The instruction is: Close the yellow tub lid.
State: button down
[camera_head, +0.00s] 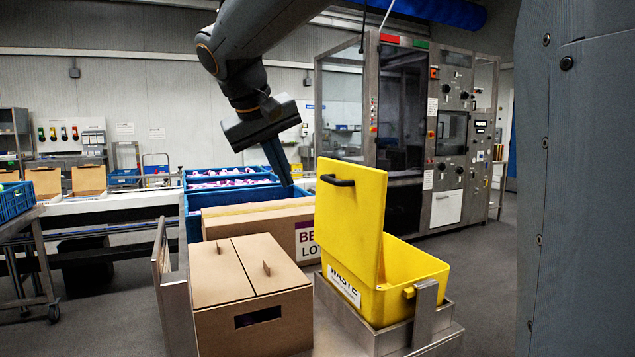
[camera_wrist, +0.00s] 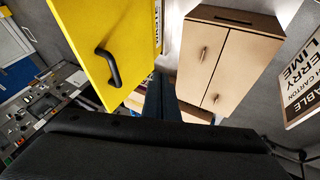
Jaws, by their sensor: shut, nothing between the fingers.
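The yellow tub (camera_head: 420,268) sits in a metal holder, with its opening partly in view. Its yellow lid (camera_head: 358,225) stands raised, nearly upright, at the tub's left side. A black handle (camera_head: 338,181) is near the top of the lid's outer face. My gripper (camera_head: 286,178) is shut and empty, pointing down to the left of the lid. In the wrist view the lid (camera_wrist: 125,30) and its handle (camera_wrist: 110,72) are left of my shut fingers (camera_wrist: 161,97). I see no contact with the handle.
A closed cardboard carton (camera_head: 225,270) stands left of the tub; it also shows in the wrist view (camera_wrist: 228,62). Behind it are a labelled carton (camera_head: 260,222) and blue crates (camera_head: 194,225). A tall machine (camera_head: 455,130) stands farther back. Grey floor is clear at right.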

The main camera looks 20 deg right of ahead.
notch_tip(320, 180, up, 5)
jog(key=h, duration=0.1)
jog(key=w+d+f+p, duration=0.3)
jog(key=d+f, duration=0.3)
jog(key=d, duration=0.3)
jog(key=shift+w+d+f+m+t, duration=0.3)
jog(key=shift+w+d+m, duration=0.05)
jog(key=shift+w+m, duration=0.1)
jog(key=shift+d+r+p, duration=0.1)
jog(key=shift+d+p, duration=0.05)
jog(key=shift+p, duration=0.2)
